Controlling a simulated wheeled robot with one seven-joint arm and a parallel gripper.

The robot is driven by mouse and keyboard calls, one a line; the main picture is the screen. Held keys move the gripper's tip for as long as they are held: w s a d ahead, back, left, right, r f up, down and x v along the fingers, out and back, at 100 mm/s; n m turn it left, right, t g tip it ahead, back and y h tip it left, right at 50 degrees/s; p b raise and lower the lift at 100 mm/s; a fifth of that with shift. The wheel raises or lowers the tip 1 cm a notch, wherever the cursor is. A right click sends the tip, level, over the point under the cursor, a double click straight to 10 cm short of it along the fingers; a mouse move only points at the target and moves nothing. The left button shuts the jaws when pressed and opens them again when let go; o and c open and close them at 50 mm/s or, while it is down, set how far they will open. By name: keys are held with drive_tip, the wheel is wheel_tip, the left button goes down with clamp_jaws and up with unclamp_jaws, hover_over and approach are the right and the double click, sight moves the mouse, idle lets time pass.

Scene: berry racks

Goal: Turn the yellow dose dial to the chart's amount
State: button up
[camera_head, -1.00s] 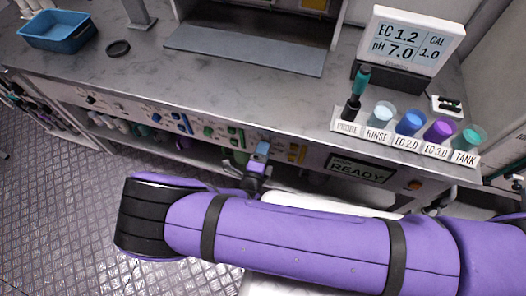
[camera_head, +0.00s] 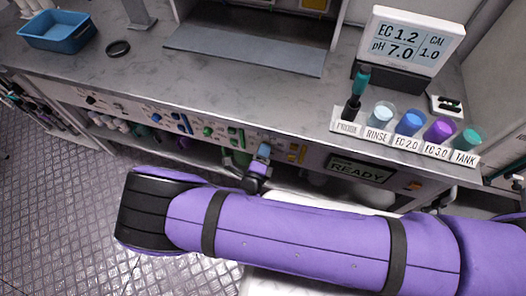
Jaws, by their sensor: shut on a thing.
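My gripper (camera_head: 263,151) is small in the head view, up against the bench's front control panel, left of the yellow markings (camera_head: 297,153). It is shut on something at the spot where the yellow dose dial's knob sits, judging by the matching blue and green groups. The gripper hides the dial, so its pointer and setting cannot be read. A blue dial group (camera_head: 183,123) and a green dial group (camera_head: 207,132) are further left. No dose chart can be made out.
A READY display (camera_head: 357,170) is right of the yellow markings. On the bench stand a meter screen (camera_head: 414,43) showing EC 1.2, pH 7.0, CAL 1.0, labelled cups (camera_head: 409,122), a probe (camera_head: 355,95) and a blue tray (camera_head: 55,32). My purple arm crosses the foreground.

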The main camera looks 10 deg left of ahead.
drive_tip(key=m, duration=3.3)
drive_tip(key=shift+s+f, duration=0.1)
drive_tip(key=shift+m, duration=0.3)
drive_tip(key=o, duration=0.9)
